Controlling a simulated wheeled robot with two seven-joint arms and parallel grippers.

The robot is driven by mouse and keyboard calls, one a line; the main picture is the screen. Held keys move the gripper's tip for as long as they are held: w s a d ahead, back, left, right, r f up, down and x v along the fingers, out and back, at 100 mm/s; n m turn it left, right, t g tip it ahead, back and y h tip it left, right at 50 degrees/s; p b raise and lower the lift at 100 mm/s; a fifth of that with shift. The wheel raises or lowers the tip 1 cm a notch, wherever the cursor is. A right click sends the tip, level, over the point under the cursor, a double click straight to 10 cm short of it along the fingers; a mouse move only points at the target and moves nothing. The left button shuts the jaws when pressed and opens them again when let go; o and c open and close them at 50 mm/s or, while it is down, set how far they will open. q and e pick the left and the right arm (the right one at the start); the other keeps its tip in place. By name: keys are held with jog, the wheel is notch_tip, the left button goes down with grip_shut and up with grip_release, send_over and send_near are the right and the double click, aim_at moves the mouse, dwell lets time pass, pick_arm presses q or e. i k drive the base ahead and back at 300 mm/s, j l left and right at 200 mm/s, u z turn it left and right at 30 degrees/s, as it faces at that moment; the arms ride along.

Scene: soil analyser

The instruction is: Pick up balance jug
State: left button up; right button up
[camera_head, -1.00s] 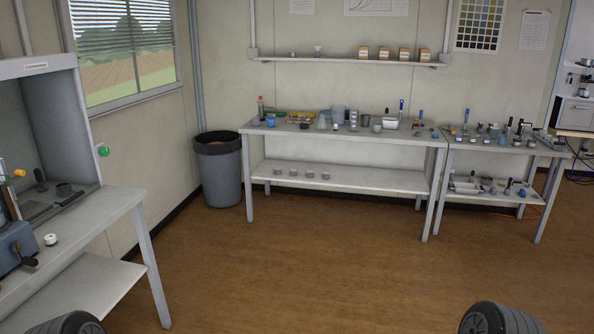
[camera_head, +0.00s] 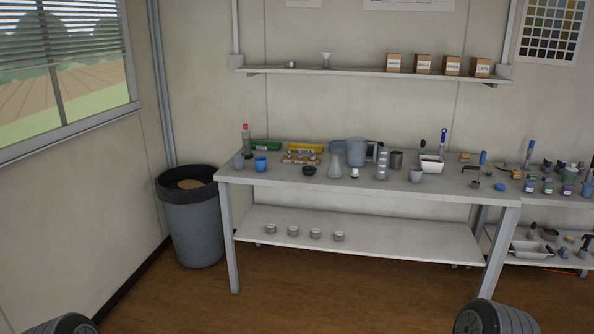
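A translucent grey-blue jug (camera_head: 356,153) with a handle on its right side stands upright on the grey workbench (camera_head: 240,178), toward the back near the middle. It looks like the balance jug, but no label can be read at this distance. Neither gripper is in view; only dark rounded parts of my own body show at the bottom corners.
Several small items crowd the bench around the jug, including a small white-topped item (camera_head: 354,173) in front and a blue cup (camera_head: 261,164) on the left. A grey bin (camera_head: 190,225) stands left of the bench. A shelf (camera_head: 360,73) hangs above. Floor before the bench is clear.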

aim_at(356, 147)
jog(key=i, duration=1.5)
jog(key=i+l+u, duration=0.1)
jog(key=i, duration=1.35)
